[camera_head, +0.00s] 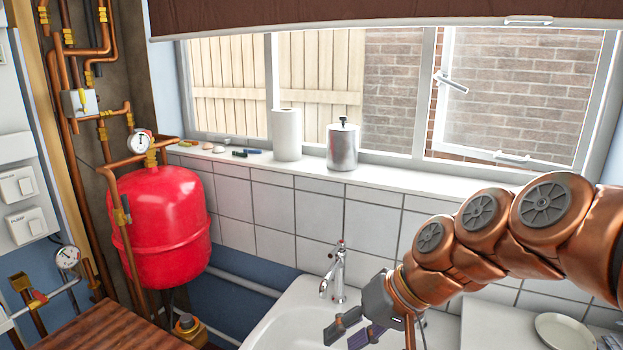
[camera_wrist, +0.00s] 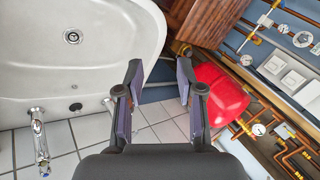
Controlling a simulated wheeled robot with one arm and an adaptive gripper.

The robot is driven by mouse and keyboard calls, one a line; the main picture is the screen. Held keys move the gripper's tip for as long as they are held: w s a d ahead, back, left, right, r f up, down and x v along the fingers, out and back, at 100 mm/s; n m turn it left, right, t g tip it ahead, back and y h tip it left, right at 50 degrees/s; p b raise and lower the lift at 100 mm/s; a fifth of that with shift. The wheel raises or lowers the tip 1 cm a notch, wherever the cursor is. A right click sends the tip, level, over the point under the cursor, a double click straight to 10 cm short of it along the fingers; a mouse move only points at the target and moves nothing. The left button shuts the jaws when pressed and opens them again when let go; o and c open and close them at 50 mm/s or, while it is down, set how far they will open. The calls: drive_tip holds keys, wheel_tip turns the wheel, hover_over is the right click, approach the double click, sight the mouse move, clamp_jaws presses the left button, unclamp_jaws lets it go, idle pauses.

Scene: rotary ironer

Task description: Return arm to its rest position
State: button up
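My copper-coloured arm (camera_head: 505,235) reaches in from the right edge of the head view, stretched leftward over the counter and sink. My gripper (camera_head: 358,338) is at its end, low over the white sink, in front of the tap, and is partly cut off by the bottom edge. In the wrist view my gripper (camera_wrist: 160,88) shows two dark fingers held apart with nothing between them. White tiles and a blue wall part show through the gap.
The sink (camera_head: 285,318) with its chrome tap (camera_head: 337,272) is close to my gripper. A red tank (camera_head: 160,222) and copper pipes stand at the left. The windowsill holds a paper roll (camera_head: 287,135) and a metal canister (camera_head: 342,147). A plate (camera_head: 563,332) lies at lower right.

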drive_tip(key=s+d+f+g+h, duration=0.1)
drive_tip(key=s+d+f+h, duration=0.1)
drive_tip(key=s, duration=0.4)
drive_tip(key=s+d+f+g+h, duration=0.1)
drive_tip(key=s+d+f+h, duration=0.1)
drive_tip(key=s+d+f, duration=0.3)
drive_tip(key=s+d+f+m+g+h, duration=0.1)
drive_tip(key=s+d+f+h, duration=0.2)
drive_tip(key=s, duration=0.5)
drive_tip(key=d+f, duration=0.1)
drive_tip(key=d, duration=0.1)
drive_tip(key=shift+s+d+g, duration=0.25)
drive_tip(key=shift+d+g, duration=0.05)
drive_tip(key=shift+g, duration=0.1)
drive_tip(key=shift+o, duration=0.4)
drive_tip(key=shift+f, duration=0.1)
idle(0.8)
